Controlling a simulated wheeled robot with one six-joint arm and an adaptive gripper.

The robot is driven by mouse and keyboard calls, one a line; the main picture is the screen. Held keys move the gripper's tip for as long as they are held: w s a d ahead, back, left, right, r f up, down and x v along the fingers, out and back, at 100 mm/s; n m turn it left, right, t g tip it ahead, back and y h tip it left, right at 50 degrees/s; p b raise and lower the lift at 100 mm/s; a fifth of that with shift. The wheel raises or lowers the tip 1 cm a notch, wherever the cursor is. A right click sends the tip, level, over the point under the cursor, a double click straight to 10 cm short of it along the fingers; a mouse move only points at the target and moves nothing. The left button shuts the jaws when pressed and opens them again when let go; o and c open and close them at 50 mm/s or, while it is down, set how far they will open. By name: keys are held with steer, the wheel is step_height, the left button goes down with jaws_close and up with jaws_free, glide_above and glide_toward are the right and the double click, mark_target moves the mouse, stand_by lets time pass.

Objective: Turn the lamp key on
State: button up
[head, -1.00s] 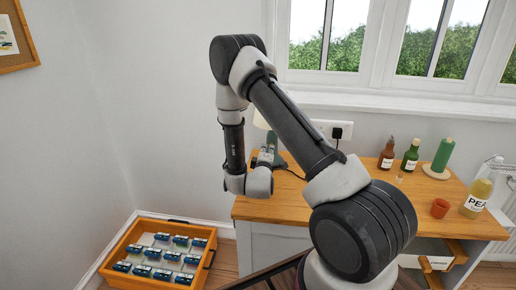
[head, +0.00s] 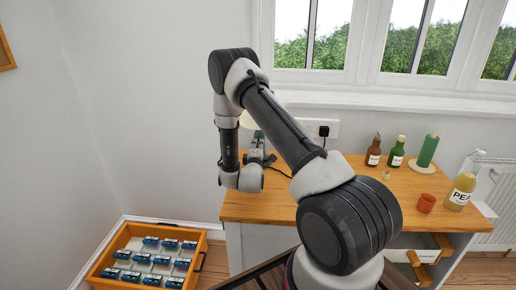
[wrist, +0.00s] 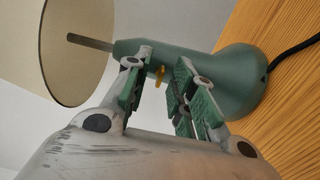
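A green desk lamp with a cream shade stands on the wooden desktop. In the wrist view its green body (wrist: 238,82) and shade (wrist: 75,45) fill the upper part, tilted in the picture. The small yellow lamp key (wrist: 159,75) sticks out from the green stem. My gripper (wrist: 161,63) is open, with one dark green-padded finger on each side of the key. The key shows in the gap, and I see no finger touching it. In the head view the lamp shade (head: 248,120) is partly hidden behind my arm.
On the desk (head: 330,190) stand a brown bottle (head: 374,153), a green bottle (head: 397,154), a green cylinder (head: 428,152), a terracotta cup (head: 426,203) and a yellow bottle (head: 460,193). An orange crate (head: 105,260) sits on the floor at left. A black cord (wrist: 295,52) runs from the lamp.

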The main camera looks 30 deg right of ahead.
steer(key=shift+c, duration=0.4)
jaws_close()
steer(key=shift+m, duration=9)
